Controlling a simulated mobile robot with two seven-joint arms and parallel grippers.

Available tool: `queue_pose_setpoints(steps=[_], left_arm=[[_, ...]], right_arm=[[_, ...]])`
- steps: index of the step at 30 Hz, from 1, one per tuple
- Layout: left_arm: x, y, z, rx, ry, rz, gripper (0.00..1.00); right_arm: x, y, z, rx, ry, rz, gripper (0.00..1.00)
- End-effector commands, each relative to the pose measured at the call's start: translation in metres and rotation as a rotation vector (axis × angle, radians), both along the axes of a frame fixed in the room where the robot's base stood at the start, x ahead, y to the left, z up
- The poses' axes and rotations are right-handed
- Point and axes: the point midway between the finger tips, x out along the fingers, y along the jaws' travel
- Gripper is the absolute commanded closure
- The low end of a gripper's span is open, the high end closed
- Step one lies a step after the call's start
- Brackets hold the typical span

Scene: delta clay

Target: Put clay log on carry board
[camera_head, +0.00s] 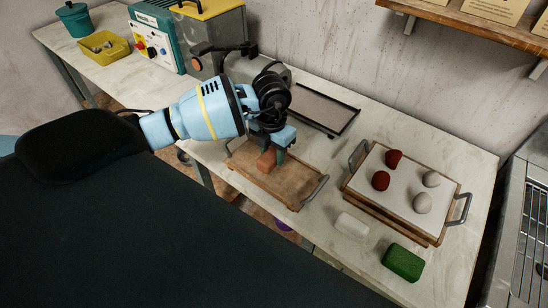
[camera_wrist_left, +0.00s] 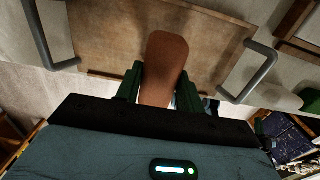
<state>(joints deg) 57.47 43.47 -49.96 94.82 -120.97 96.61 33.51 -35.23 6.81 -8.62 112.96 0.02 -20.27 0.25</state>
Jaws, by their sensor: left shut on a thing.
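The clay log (camera_head: 266,159) is a short terracotta-coloured block with rounded ends. My left gripper (camera_head: 277,153) is shut on it, over the carry board (camera_head: 290,191). In the left wrist view the clay log (camera_wrist_left: 166,62) stands out between the green fingers of my left gripper (camera_wrist_left: 158,85). The carry board is a wooden tray with grey metal handles at its ends, and it also shows in the left wrist view (camera_wrist_left: 105,40). I cannot tell whether the log touches the board. My right gripper is not in view.
A second wooden board with a white top (camera_head: 399,200) holds red and pale clay balls at the right. A white block (camera_head: 352,225) and a green block (camera_head: 403,262) lie in front of it. A dark-rimmed tray (camera_head: 325,107) lies behind. The worktop between them is clear.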

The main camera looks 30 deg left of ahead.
Motion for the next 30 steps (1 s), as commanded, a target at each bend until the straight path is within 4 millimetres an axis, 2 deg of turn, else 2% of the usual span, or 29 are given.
queue_pose_setpoints(steps=[9, 16, 29, 30], left_arm=[[0.011, 0.002, 0.0, -0.001, -0.003, 0.001, 0.94], [0.01, 0.002, -0.032, -0.001, -0.002, 0.001, 0.94], [0.01, 0.003, -0.039, 0.0, -0.003, 0.0, 0.94], [0.009, 0.003, -0.039, 0.0, -0.002, 0.0, 0.57]], right_arm=[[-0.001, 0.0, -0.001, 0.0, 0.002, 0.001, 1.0], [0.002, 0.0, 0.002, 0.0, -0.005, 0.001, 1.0], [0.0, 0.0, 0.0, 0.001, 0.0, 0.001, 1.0], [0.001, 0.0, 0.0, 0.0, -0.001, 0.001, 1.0]])
